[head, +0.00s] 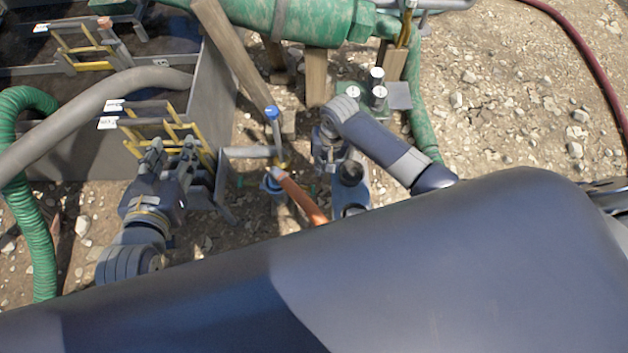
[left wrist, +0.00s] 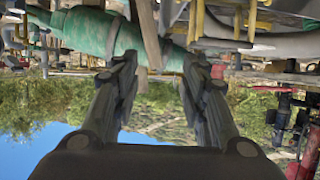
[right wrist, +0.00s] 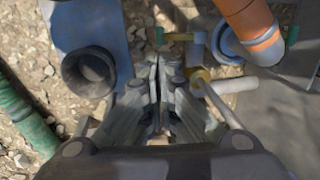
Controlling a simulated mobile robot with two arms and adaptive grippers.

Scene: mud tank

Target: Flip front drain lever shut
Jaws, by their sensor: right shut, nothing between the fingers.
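A drain valve with a blue-tipped lever (head: 272,113) stands at the tank's front corner, its lever pointing up. The valve's brass body (right wrist: 199,76) shows in the right wrist view, just right of my fingers, with a thin metal rod running from it past them. My right gripper (right wrist: 160,80) is shut and empty, pointing down beside the valve. In the head view its fingertips are hidden beneath my wrist. I cannot tell whether it touches the valve. My left gripper (head: 168,150) is open and empty, before the tank's yellow brackets; its spread fingers show in the left wrist view (left wrist: 160,75).
An orange pipe (head: 300,198) runs from beside the valve toward me. A blue plate with a dark round port (right wrist: 88,72) lies left of my right fingers. A green hose (head: 30,200) and grey hose (head: 85,110) are at left. Gravel at right is open.

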